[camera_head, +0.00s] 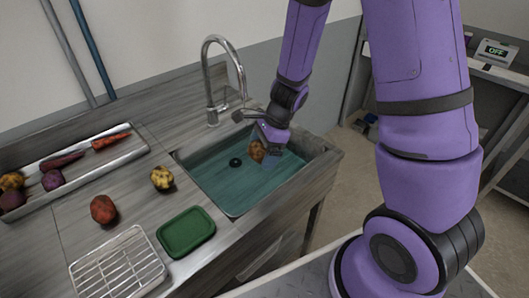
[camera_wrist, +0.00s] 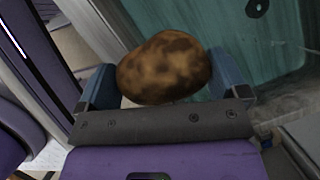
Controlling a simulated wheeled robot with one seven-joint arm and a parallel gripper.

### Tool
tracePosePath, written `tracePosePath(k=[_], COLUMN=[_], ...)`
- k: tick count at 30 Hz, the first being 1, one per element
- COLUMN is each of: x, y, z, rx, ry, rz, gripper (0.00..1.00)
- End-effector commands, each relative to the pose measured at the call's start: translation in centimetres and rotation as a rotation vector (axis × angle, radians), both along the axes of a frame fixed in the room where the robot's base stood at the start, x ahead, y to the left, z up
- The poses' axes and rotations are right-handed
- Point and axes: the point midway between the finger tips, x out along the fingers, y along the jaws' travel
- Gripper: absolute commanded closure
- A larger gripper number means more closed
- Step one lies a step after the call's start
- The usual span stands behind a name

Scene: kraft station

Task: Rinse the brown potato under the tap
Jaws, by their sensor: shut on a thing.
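The brown potato (camera_wrist: 163,68), mottled with dark patches, is held between the two fingers of my gripper (camera_wrist: 165,88) in the wrist view. In the head view the potato (camera_head: 257,151) shows at the tip of my gripper (camera_head: 266,148), over the right part of the sink (camera_head: 213,201). The curved metal tap (camera_head: 209,85) stands behind the sink, to the left of my gripper. No water stream shows from its spout. The potato is apart from the spout, lower and to its right.
A yellow potato (camera_head: 161,177), a red potato (camera_head: 103,209), a green tray (camera_head: 186,231) and a wire rack (camera_head: 118,266) sit on the counter left of the sink. A long tray (camera_head: 84,160) holds several vegetables. A dark drain (camera_head: 235,162) shows in the sink.

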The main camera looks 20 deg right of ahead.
Motion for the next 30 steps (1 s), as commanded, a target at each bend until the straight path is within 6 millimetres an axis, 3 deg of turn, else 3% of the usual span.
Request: tracePosePath(k=[30], x=[8.5], y=[-1.5], z=[-1.7], rx=[0.000], ry=[0.000], rz=[0.001], gripper=[0.34])
